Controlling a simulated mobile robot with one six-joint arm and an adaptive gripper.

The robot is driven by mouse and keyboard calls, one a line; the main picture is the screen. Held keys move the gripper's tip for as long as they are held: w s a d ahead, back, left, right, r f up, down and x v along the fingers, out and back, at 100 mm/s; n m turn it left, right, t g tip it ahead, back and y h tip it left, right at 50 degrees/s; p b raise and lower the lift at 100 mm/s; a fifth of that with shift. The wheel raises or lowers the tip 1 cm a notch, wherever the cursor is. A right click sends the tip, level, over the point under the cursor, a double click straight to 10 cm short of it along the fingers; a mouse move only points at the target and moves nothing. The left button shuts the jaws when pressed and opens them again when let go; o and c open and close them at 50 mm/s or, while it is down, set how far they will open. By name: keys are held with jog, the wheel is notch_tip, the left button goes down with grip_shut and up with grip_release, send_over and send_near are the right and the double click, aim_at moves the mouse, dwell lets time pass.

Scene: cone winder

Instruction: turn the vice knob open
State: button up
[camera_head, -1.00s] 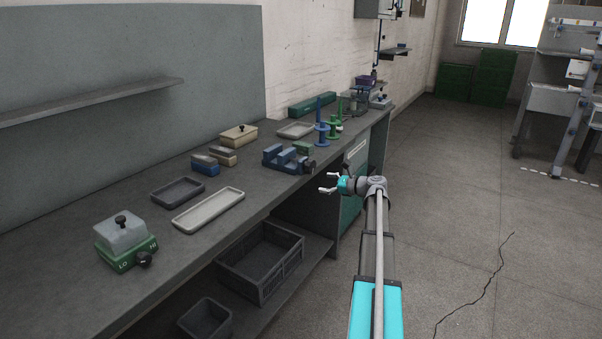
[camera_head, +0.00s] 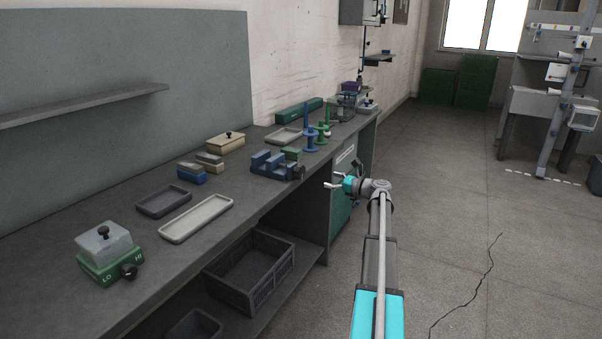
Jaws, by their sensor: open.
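The blue vice (camera_head: 270,165) stands on the workbench near its front edge, with a small green block (camera_head: 292,153) at its far side. Its dark round knob (camera_head: 298,173) is on the right end, facing the aisle. My gripper (camera_head: 331,179) is open and empty, in front of the bench edge and to the right of the knob. Its fingers point left toward the bench. There is a gap between fingers and knob, and they do not touch. The knob's turn position is too small to tell.
On the workbench (camera_head: 120,232) are a light tray (camera_head: 196,219), a dark tray (camera_head: 164,201), a green LO/HI box (camera_head: 108,262) and blue and green spindles (camera_head: 310,135). A dark crate (camera_head: 250,270) sits on the lower shelf.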

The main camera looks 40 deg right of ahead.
aim_at(302, 172)
jog(key=x, duration=1.2)
jog(key=shift+w+a, duration=0.15)
jog(key=shift+w, duration=0.2)
